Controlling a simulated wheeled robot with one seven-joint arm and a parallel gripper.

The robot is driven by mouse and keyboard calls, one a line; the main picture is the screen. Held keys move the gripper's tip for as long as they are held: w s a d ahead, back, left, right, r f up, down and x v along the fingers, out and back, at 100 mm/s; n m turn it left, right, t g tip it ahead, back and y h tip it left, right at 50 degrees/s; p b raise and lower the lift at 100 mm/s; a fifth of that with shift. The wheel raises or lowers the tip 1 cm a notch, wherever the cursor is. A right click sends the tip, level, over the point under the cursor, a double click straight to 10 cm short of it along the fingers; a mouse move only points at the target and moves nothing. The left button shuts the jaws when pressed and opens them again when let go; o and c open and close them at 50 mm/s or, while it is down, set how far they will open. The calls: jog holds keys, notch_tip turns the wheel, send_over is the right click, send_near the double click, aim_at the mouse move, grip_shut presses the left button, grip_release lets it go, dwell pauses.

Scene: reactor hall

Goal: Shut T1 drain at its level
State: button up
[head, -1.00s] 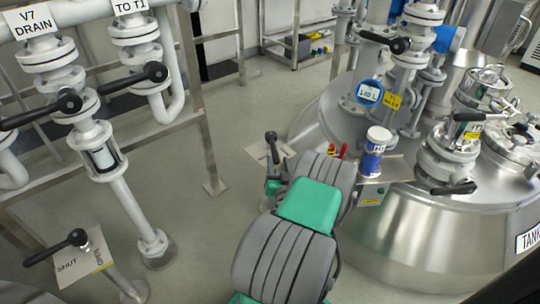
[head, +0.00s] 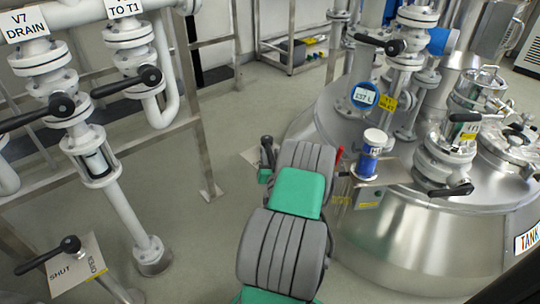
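A black lever with a round knob (head: 267,146) stands beside a pale plate (head: 249,155) beyond my arm. Its base and most of the plate are hidden, so I cannot read its marks. My gripper is mostly hidden behind my arm; a small green and dark part (head: 265,176) at the lever's foot may belong to it. I cannot tell whether it touches the lever. The steel tank (head: 415,245) stands at the right. Its round blue-rimmed level gauge (head: 364,96) seems to read 137 L, in small digits.
At lower left, another black lever (head: 48,254) lies over a SHUT/OPEN plate (head: 80,268), pointing towards SHUT. White pipes carry V7 DRAIN (head: 25,25) and TO T1 (head: 123,8) signs. A blue and white canister (head: 370,155) stands on the tank's shelf. Open floor (head: 190,225) lies left of my arm.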

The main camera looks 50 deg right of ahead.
grip_shut()
dwell(1.2)
